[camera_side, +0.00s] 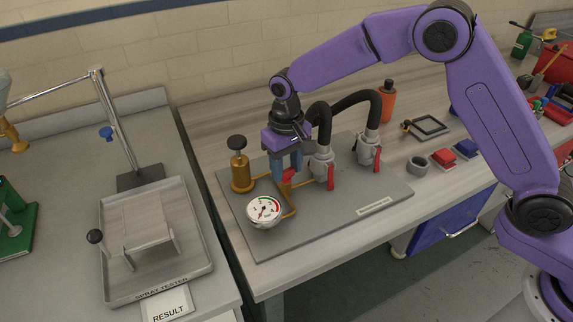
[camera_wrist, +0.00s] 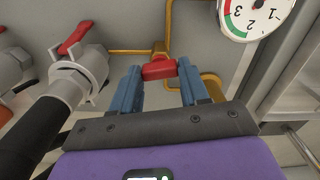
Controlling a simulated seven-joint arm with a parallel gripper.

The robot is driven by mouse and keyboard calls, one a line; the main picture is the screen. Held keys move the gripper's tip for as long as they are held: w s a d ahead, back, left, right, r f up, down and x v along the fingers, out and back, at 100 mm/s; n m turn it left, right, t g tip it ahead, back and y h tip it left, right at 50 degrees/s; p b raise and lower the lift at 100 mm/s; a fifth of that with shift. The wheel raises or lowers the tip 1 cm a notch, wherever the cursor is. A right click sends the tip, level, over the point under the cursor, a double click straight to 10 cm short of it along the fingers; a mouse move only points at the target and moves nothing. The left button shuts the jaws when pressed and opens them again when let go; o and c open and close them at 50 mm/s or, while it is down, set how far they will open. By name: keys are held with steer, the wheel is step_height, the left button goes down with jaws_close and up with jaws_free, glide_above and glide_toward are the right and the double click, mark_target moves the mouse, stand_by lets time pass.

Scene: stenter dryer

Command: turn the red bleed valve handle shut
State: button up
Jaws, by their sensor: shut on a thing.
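The red bleed valve handle (camera_side: 288,175) sits low on the grey panel plate (camera_side: 342,221), on the yellow pipework behind the pressure gauge (camera_side: 264,209). My gripper (camera_side: 287,167) reaches down to it from above. In the wrist view, the red handle (camera_wrist: 159,69) lies between the blue fingertips of my gripper (camera_wrist: 160,75), which are shut on it. The handle lies roughly across the gap between the fingers. The valve body under it is mostly hidden by the handle and fingers.
Two grey valves with red levers, one nearer (camera_side: 322,164) and one farther (camera_side: 368,148), stand to the right with black hoses. A brass cylinder with a black knob (camera_side: 240,171) stands left. An orange bottle (camera_side: 388,101) stands behind. The plate's front right is clear.

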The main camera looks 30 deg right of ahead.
mark_target(287, 171)
steer(key=shift+r+m, duration=0.1)
steer(key=shift+m, duration=1)
steer(key=o, duration=1.1)
steer(key=shift+c, duration=0.2)
step_height(287, 171, up, 17)
steer(key=shift+r, duration=0.2)
steer(key=s+d+f+n, duration=0.2)
steer(key=s+d+n, duration=0.2)
steer(key=s+d, duration=0.3)
steer(key=s+d+f+n, duration=0.3)
steer(key=s+d, duration=0.5)
steer(key=s, duration=0.7)
steer(key=s+d+f+n, duration=0.3)
steer(key=s+d+n, duration=0.2)
steer(key=s+d, duration=0.3)
steer(key=s, duration=0.3)
steer(key=shift+s+f+n, duration=0.25)
steer(key=shift+s+n, duration=0.05)
steer(key=shift+s, duration=0.05)
